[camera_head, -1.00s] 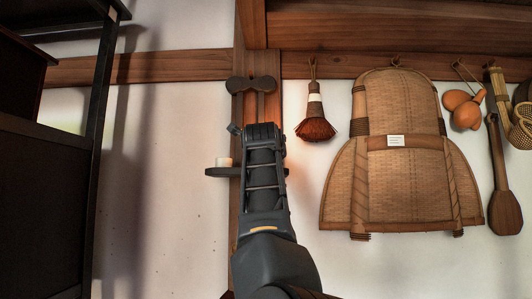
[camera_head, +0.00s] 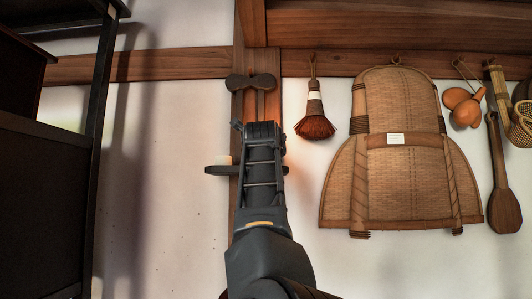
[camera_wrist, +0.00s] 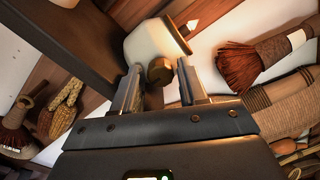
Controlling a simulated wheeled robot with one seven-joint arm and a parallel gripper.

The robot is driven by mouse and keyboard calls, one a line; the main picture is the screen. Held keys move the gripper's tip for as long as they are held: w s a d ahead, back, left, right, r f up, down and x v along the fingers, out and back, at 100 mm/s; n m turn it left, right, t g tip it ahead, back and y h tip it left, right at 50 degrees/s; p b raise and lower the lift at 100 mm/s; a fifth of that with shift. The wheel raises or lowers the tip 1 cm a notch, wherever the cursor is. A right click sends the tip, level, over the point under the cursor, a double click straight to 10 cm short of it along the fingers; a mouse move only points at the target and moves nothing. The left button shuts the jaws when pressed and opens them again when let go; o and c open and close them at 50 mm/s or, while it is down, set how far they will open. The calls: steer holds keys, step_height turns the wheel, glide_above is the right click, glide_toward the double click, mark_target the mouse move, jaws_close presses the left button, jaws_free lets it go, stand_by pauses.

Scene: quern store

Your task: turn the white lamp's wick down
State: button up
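The white lamp (camera_wrist: 150,42) shows in the wrist view as a pale rounded body with a brownish rim and a small bright tip, probably its flame, beyond the rim. A round brass-brown knob (camera_wrist: 159,71) stands out from its side towards me. My gripper (camera_wrist: 160,80) is open, with one finger on each side of the knob. I see gaps beside the knob and cannot tell any contact. In the head view my gripper (camera_head: 261,128) is seen from behind and hides most of the lamp; a small pale part (camera_head: 226,160) shows to its left.
A small dark shelf (camera_head: 218,170) juts from the wooden post behind my arm. A brush (camera_head: 315,120) and a large woven basket (camera_head: 400,150) hang to the right. A tall dark rack (camera_head: 50,150) stands at the left.

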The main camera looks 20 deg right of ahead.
steer(key=shift+o, duration=0.8)
steer(key=shift+a, duration=0.1)
steer(key=shift+f, duration=0.1)
steer(key=n+b, duration=0.1)
steer(key=n, duration=0.2)
steer(key=n+b, duration=0.1)
steer(key=n, duration=0.3)
steer(key=shift+d+f, duration=0.15)
steer(key=shift+d, duration=0.05)
steer(key=n+b, duration=0.1)
steer(key=n, duration=0.1)
steer(key=n+b, duration=0.1)
steer(key=n, duration=0.2)
steer(key=n+b, duration=0.1)
steer(key=n, duration=0.2)
steer(key=shift+d+r+y, duration=0.15)
steer(key=shift+r+y, duration=0.1)
steer(key=shift+y, duration=0.05)
steer(key=shift+d+n+b, duration=0.1)
steer(key=shift+n+b, duration=0.2)
steer(key=shift+n, duration=0.8)
steer(key=shift+a+r+n, duration=0.1)
steer(key=shift+a+n, duration=0.05)
steer(key=shift+n, duration=1.05)
steer(key=shift+a+r+n, duration=0.1)
steer(key=shift+a+n, duration=0.05)
steer(key=shift+n, duration=1.05)
